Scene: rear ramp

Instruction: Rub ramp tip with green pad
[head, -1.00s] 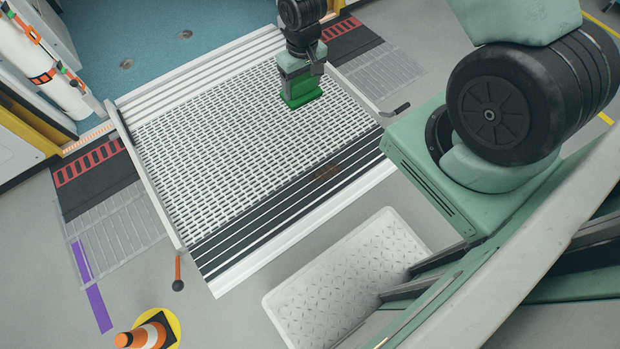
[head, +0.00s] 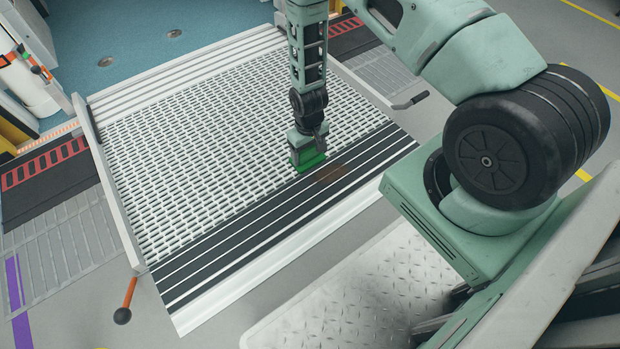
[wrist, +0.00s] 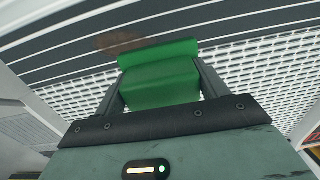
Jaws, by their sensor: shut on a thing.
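My gripper (head: 308,150) is shut on the green pad (head: 312,163), which hangs below the fingers. In the wrist view the pad (wrist: 160,78) fills the space between my two fingers. The ramp tip is the black-and-white striped band (head: 240,236) along the ramp's near edge. A brown smudge (head: 330,173) lies on this band, just right of the pad. The smudge also shows in the wrist view (wrist: 118,42), just beyond the pad. The pad is at the border between the white grating (head: 200,150) and the stripes. Whether it touches the surface I cannot tell.
Raised side rails edge the ramp. A white diamond-patterned platform (head: 350,290) lies in front. Grey floor surrounds the ramp.

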